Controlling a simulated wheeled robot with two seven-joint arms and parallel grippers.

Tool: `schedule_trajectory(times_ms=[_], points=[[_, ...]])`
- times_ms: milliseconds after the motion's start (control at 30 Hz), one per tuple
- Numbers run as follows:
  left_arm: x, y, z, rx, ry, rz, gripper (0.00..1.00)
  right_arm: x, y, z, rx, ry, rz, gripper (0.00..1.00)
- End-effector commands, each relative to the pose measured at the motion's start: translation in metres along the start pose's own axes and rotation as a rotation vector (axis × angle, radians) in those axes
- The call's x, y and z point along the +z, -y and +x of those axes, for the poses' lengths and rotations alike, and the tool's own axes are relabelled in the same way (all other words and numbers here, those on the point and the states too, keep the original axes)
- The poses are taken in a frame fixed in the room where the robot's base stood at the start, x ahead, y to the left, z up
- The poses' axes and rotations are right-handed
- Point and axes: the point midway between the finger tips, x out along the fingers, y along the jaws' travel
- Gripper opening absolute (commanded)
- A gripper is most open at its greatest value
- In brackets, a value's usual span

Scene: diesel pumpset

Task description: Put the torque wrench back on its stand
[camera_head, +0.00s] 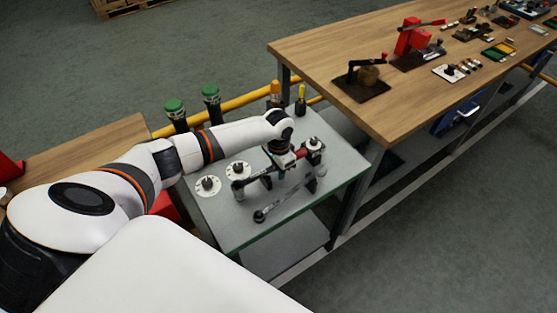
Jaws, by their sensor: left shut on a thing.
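My left arm reaches in from the left, and its gripper (283,170) points down over the grey-topped small table (225,225). It is shut on a dark bar with a red section, which appears to be the torque wrench (301,153). The bar runs from the white disc area at left to a silver round piece at right. Short black uprights, apparently the stand (311,185), show just under the bar. I cannot tell whether the bar touches them. The fingertips are small and partly hidden. My right gripper is not in view.
A grey lever-like bar (285,204) lies in front of the stand. Two white discs with knobs (208,186) sit at left. Green-capped dark cylinders (175,112) and orange and yellow handles (301,94) stand behind. A wooden workbench (400,100) with several tools is at right.

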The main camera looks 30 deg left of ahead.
Motion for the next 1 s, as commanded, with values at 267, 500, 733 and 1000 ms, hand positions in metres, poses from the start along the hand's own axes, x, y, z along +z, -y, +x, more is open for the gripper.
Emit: schedule_trajectory(times_ms=[267, 500, 733, 1000], points=[[0.001, 0.0, 0.005, 0.0, 0.003, 0.0, 0.0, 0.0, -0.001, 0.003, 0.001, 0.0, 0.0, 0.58], [0.001, 0.0, 0.009, 0.0, 0.003, 0.0, 0.0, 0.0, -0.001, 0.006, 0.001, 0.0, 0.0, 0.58], [0.001, 0.0, 0.013, 0.0, 0.003, 0.001, 0.0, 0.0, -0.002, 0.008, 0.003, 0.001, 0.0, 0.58], [0.001, 0.0, 0.013, 0.0, 0.002, 0.0, 0.5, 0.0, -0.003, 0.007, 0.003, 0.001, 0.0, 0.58]])
